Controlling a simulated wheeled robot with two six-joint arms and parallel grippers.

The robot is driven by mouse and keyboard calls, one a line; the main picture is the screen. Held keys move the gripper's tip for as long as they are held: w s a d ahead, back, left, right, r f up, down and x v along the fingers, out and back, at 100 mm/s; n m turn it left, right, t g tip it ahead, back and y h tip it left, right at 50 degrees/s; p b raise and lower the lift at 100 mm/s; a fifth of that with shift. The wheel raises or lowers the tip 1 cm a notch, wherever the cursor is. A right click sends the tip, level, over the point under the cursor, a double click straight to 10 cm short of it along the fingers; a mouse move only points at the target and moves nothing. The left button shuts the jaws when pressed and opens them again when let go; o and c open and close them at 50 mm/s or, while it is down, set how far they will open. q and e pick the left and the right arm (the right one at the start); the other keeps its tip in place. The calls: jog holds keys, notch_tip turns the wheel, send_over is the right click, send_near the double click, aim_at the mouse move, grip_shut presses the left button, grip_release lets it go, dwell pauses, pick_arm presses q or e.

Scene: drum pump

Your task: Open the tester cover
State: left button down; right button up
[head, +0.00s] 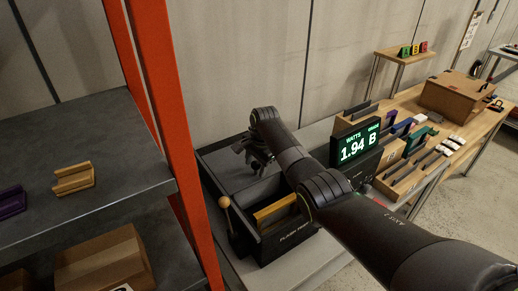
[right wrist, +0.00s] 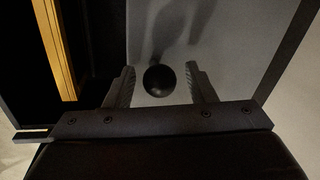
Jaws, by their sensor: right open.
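The tester is a dark box (head: 290,238) with lettering on its front, in the middle of the head view. A yellow channel-shaped part (head: 275,211) sits in it and also shows at the left of the right wrist view (right wrist: 62,50). A flat grey panel, seemingly the cover (right wrist: 215,30), bears a round black knob (right wrist: 159,80). My right gripper (head: 258,160) is over the tester; in the right wrist view it is open (right wrist: 162,88), its fingers on either side of the knob with visible gaps. Whether the fingers reach down around the knob is unclear. My left gripper is not in view.
An orange-posted shelf (head: 168,120) stands close on the left. A bench (head: 440,125) with racks and a brown box (head: 455,95) extends right.

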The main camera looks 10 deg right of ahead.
notch_tip(320, 180, up, 17)
jog(key=s+d+b, duration=0.1)
jog(key=s+b, duration=0.1)
jog(key=shift+s+d+f+b, duration=0.2)
jog(key=shift+s+d+b, duration=0.15)
jog(key=shift+s+b, duration=0.05)
